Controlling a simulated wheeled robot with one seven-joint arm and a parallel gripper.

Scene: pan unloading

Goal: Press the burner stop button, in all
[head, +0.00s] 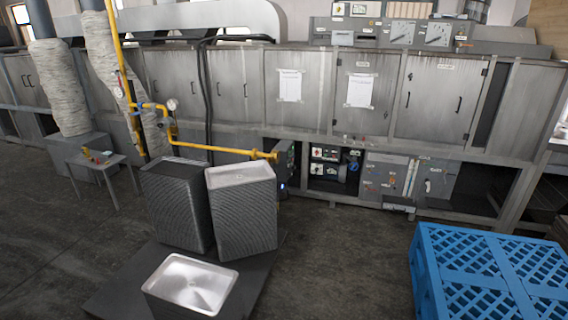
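I cannot make out a burner stop button for certain. A yellow gas pipe (210,148) runs to the low part of the long grey oven (240,85). Near its end a dark unit (289,168) shows a small blue light. To its right is an open bay (334,165) with small dials and switches. Beside that, a grey control panel (388,180) carries small coloured parts and levers, too small to tell apart. My gripper is not in view.
Two tall pan stacks (177,205) (243,215) and a lower one with a shiny pan (190,285) stand on a dark platform (110,293). A blue slatted crate (432,290) is front right. A small table (98,160) is left. Bare floor (345,250) lies between the stacks and crate.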

